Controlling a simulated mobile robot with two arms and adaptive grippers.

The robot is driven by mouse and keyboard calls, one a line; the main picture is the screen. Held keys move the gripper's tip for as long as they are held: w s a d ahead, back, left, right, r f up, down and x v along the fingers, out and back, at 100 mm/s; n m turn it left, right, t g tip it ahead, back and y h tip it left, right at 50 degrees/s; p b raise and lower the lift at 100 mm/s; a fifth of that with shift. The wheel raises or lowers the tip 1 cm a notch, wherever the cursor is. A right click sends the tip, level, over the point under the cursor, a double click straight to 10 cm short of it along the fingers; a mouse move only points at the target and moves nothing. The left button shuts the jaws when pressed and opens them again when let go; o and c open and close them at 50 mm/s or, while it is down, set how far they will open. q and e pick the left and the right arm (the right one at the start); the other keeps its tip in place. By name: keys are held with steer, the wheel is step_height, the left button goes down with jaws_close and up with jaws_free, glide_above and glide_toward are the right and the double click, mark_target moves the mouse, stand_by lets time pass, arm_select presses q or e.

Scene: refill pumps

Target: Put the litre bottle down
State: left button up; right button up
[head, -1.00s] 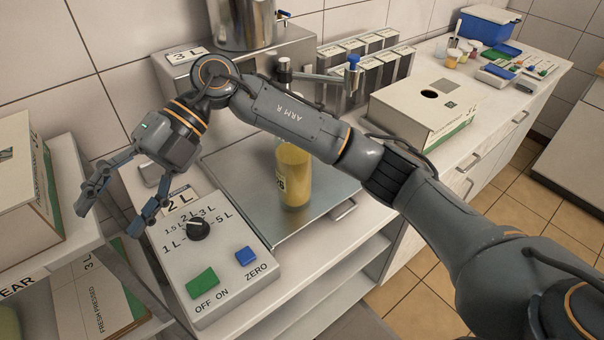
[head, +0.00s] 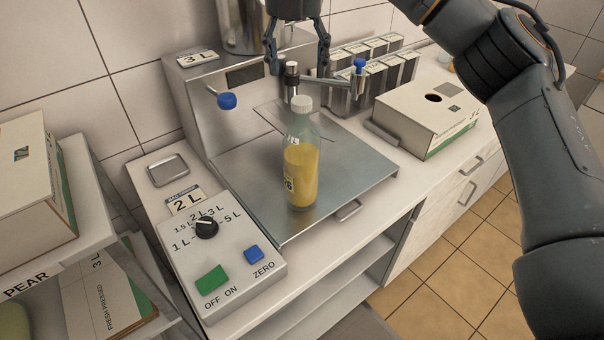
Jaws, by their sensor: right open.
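The bottle (head: 301,170) is clear with a pale cap and holds yellow juice to about two thirds. It stands upright on the metal platform (head: 345,180) of the filling machine, below the nozzle area. A label shows partly on its left side. My right gripper (head: 297,68) is at the top of the head view, pointing down, with its fingers apart and empty. It is above and apart from the bottle, and the dark nozzle (head: 292,75) shows between its fingertips. My left gripper is not in view.
A control box (head: 235,260) with a dial and green and blue buttons stands at the front left. A small metal dish (head: 167,170) lies behind it. A white carton box (head: 425,115) with a round hole stands at the right. Blue knobs (head: 227,100) stick out near the nozzle.

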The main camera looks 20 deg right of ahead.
mark_target(302, 100)
steer(key=f, duration=0.4)
steer(key=shift+w+d+p, duration=0.25)
steer(key=shift+p, duration=0.1)
steer(key=shift+f+p, duration=0.3)
steer(key=f, duration=0.1)
steer(key=f+p, duration=0.2)
steer(key=shift+w+d+f, duration=0.25)
steer(key=shift+d+f, duration=0.05)
steer(key=shift+d, duration=0.05)
steer(key=shift+f, duration=0.5)
steer(key=c, duration=0.3)
jaws_close()
